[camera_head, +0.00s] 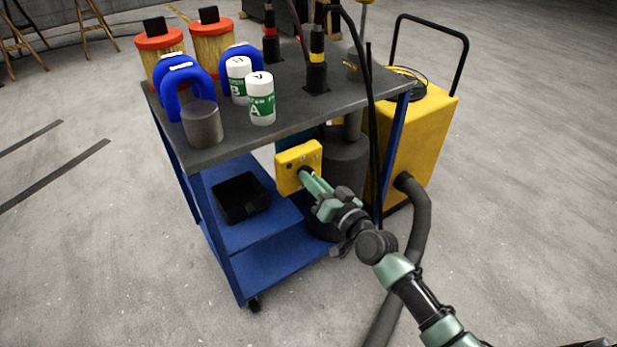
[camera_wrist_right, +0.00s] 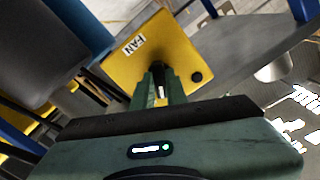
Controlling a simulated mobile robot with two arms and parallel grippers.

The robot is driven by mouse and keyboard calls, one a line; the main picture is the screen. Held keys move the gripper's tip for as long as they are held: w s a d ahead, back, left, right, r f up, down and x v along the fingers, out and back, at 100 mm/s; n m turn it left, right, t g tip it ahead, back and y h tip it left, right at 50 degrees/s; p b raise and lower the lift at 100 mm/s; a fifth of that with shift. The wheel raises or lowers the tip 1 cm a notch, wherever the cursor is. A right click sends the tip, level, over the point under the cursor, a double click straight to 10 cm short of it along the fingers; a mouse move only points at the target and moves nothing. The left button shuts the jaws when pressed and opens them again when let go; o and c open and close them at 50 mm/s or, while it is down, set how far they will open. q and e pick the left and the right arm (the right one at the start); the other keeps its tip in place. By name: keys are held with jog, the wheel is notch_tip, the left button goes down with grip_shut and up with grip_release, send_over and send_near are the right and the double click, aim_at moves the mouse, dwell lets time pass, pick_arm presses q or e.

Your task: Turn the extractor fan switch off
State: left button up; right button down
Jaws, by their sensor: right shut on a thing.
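The yellow fan switch box (camera_head: 291,165) is mounted at the front edge of the cart, below its top. In the right wrist view the box (camera_wrist_right: 180,50) carries a white FAN label (camera_wrist_right: 134,44) and a small dark round part (camera_wrist_right: 196,77). A black switch knob (camera_wrist_right: 158,70) stands out from its face. My right gripper (camera_head: 305,174) reaches the box face from the lower right. In the wrist view its green fingers (camera_wrist_right: 160,88) are shut on the knob, which they partly hide. My left gripper is not in view.
A black tray (camera_head: 240,197) sits on the blue lower shelf. A yellow machine (camera_head: 425,130) and grey hose (camera_head: 418,225) stand right.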

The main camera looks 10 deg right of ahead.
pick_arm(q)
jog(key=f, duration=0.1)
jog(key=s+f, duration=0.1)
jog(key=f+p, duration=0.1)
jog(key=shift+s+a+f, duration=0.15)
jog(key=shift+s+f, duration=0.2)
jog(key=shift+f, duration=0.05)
pick_arm(e)
jog(key=n, duration=0.6)
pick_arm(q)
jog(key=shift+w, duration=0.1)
pick_arm(e)
jog(key=c, duration=1.2)
grip_release()
jog(key=shift+c, duration=0.2)
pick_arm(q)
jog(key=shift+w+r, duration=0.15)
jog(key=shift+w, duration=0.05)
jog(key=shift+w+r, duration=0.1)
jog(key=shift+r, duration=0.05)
pick_arm(e)
jog(key=shift+s, duration=0.1)
